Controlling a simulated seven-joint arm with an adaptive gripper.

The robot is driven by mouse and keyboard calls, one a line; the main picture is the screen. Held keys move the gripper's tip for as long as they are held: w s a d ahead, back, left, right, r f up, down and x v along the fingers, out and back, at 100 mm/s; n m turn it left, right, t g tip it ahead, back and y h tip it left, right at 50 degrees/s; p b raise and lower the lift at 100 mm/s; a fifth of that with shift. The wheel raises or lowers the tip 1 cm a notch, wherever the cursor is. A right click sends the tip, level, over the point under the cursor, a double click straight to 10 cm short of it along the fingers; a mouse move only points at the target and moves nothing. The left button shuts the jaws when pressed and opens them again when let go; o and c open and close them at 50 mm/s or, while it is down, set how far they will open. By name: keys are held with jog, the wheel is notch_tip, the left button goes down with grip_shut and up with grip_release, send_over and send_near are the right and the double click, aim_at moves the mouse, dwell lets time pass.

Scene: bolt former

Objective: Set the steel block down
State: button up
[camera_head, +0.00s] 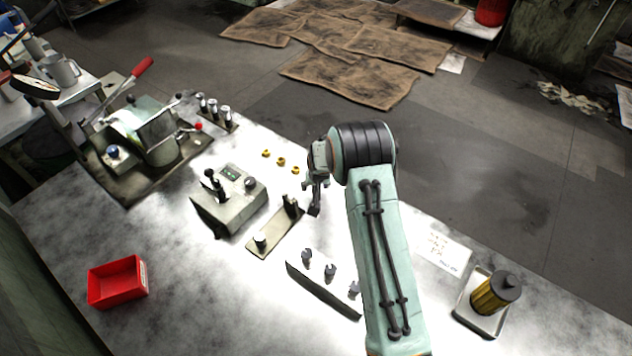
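My gripper (315,198) hangs over the middle of the white table, fingers pointing down. Its fingers are small and dark here, and I cannot tell whether they are open or shut, or whether they hold anything. I cannot make out the steel block for certain. A flat beige plate (275,232) lies just left of my gripper, with a short metal cylinder at its near end and a dark upright piece at its far end. A rack (325,287) with several small grey metal pieces stands nearer the front. My arm hides part of the table to its right.
A control box (235,200) with a black lever stands left of the plate. A lever machine (145,135) is at the far left. Several brass nuts (281,161) lie behind. A red bin (118,282) is front left. A yellow-and-black canister (495,293) stands on a tray at right.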

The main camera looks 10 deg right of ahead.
jog(key=s+r+g, duration=0.1)
jog(key=s+r, duration=0.5)
jog(key=r, duration=0.3)
jog(key=s+r, duration=0.5)
jog(key=r, duration=0.3)
jog(key=s+r+g, duration=0.2)
jog(key=s+r, duration=0.1)
jog(key=s, duration=1.1)
jog(key=s+r+n+g, duration=0.1)
jog(key=s+r+g, duration=0.1)
jog(key=s, duration=1.2)
jog(key=shift+r+y, duration=0.4)
jog(key=shift+r, duration=0.45)
jog(key=shift+s+a, duration=0.1)
